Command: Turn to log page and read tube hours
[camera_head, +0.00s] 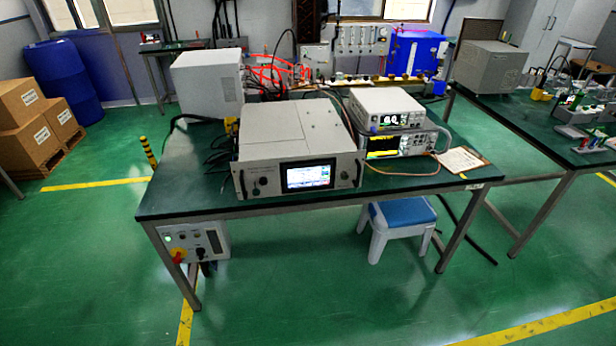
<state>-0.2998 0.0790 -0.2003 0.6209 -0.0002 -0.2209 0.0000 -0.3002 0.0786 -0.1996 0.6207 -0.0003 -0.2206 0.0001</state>
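The microwave generator (297,147) is a grey rack-type box on the green-topped bench, with its front panel facing me. Its lit screen (308,174) sits in the middle of the front panel; the text on it is too small to read, so I cannot tell which page it shows. A dark knob (263,181) is left of the screen and another small control (345,175) is right of it. Neither of my grippers is in view.
Two stacked instruments (386,108) stand right of the generator, with a paper sheet (459,160) beside them. A control box with a red-yellow switch (178,256) hangs under the bench's left front. A blue-topped stool (402,212) is below. The bench's front strip (215,205) is clear.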

